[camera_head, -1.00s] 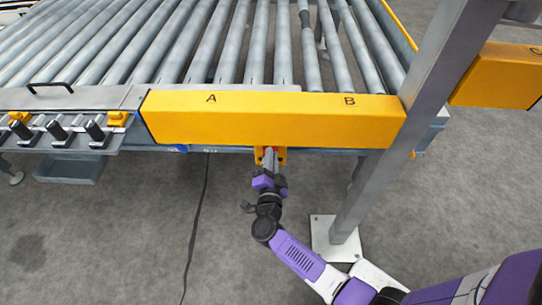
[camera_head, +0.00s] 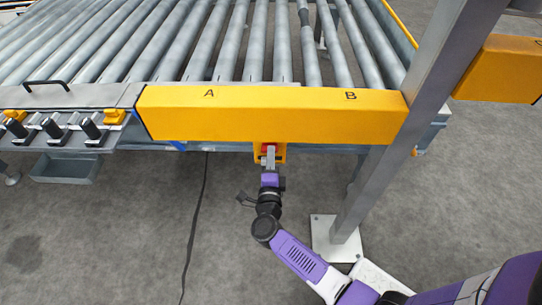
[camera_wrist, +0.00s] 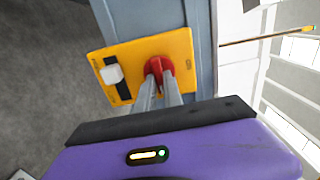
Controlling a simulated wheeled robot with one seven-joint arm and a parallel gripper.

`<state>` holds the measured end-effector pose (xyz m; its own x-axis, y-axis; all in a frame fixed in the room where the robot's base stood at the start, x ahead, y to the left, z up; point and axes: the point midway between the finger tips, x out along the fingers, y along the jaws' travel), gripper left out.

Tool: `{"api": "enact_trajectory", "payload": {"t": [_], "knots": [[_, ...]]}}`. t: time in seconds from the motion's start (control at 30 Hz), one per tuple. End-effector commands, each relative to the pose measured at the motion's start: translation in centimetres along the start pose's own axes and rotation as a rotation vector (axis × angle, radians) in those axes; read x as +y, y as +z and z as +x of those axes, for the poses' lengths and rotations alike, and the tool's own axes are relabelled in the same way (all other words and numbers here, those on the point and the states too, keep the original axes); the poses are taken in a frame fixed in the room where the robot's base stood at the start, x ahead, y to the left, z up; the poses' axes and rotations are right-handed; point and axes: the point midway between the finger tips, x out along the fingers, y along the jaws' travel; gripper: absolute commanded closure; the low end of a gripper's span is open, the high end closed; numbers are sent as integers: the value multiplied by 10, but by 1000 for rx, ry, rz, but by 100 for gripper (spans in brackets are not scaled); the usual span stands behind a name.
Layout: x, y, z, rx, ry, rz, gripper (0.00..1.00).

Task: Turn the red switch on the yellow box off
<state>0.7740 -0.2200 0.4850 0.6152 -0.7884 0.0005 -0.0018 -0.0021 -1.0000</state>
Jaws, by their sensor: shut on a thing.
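The yellow box (camera_wrist: 182,46) fills the upper middle of the wrist view, mounted on a grey-blue beam. Its red switch (camera_wrist: 158,66) is a round knob between the tips of my gripper (camera_wrist: 160,80). My gripper is shut on the red switch, and the fingers hide part of it. A white knob (camera_wrist: 112,74) on a black strip sits left of the red switch on the same box. In the head view the yellow box (camera_head: 258,155) shows under the long yellow beam, with my gripper (camera_head: 269,160) reaching up to it from below.
The long yellow beam (camera_head: 270,117) marked A and B runs just above the box, in front of the roller conveyor (camera_head: 190,50). A grey post (camera_head: 385,150) stands to the right of my arm. A black cable (camera_head: 196,215) lies on the floor at left.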

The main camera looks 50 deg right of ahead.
Motion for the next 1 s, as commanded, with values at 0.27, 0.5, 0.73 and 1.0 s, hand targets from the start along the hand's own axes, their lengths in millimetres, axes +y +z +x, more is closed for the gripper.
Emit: {"api": "enact_trajectory", "payload": {"t": [0.27, 0.5, 0.73, 1.0], "knots": [[2, -1, -1, 1, 2, 19, 100], [2, -1, -1, 1, 3, 19, 100], [1, 0, -1, 1, 2, 18, 67], [0, 0, -4, -1, 2, 17, 67]]}}
